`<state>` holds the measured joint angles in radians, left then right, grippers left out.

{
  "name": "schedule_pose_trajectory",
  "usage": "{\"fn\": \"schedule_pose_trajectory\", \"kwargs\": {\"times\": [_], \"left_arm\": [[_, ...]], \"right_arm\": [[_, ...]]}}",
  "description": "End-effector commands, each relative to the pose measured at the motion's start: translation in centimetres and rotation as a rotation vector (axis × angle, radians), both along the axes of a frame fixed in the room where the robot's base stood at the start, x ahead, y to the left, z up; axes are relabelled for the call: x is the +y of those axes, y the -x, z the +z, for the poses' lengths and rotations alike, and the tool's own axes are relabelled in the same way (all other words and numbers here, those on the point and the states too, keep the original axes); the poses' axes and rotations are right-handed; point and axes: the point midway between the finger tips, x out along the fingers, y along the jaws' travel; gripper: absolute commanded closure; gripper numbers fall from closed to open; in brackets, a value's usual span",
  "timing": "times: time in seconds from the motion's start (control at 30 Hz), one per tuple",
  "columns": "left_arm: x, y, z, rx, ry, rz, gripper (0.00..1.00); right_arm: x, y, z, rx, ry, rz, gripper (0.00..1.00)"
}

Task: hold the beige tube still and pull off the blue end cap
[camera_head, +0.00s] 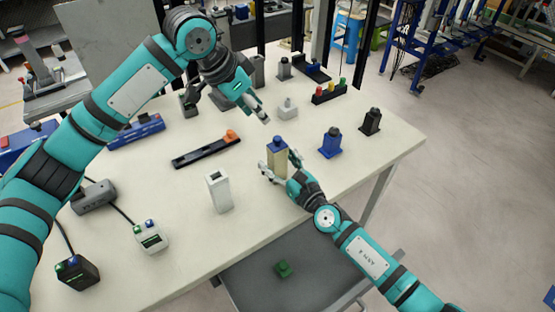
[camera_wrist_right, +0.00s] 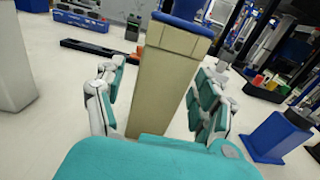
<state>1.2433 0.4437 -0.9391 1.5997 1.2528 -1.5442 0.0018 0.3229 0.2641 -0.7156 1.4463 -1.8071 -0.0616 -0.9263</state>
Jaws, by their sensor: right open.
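The beige tube (camera_head: 277,161) stands upright on the table near its front right edge, with the blue end cap (camera_head: 278,141) on its top. My right gripper (camera_head: 279,163) is open, with one finger on each side of the tube. In the right wrist view the beige tube (camera_wrist_right: 162,75) stands between the spread fingers, with gaps visible beside it. The blue cap (camera_wrist_right: 185,10) is cut off at the top there. My left gripper (camera_head: 256,108) hangs above the table, behind and left of the cap and apart from it; its finger opening is unclear.
A white hollow post (camera_head: 219,192) stands left of the tube. A black rail with an orange part (camera_head: 205,151) lies behind it. A blue block (camera_head: 330,143) and a black block (camera_head: 370,122) stand to the right. A grey post (camera_head: 288,109) stands behind. Free table lies between them.

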Motion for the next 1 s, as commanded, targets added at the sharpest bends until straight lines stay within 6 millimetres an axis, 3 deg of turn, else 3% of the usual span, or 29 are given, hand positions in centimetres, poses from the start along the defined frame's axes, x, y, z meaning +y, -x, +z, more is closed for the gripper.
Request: {"fn": "schedule_pose_trajectory", "kwargs": {"times": [0.37, 0.83, 1.0], "left_arm": [[-0.01, 0.0, 0.0, 0.0, 0.0, 0.0, 0.62], [-0.01, 0.0, 0.0, 0.0, 0.0, 0.0, 0.62], [-0.21, -0.29, 0.01, 0.003, -0.011, -0.009, 0.51]], "right_arm": [[0.26, -0.46, 0.01, -0.001, 0.001, -0.001, 0.29], [0.23, -0.44, 0.0, -0.001, 0.001, -0.001, 0.9], [0.23, -0.44, 0.0, -0.001, 0.001, -0.001, 0.93]]}}
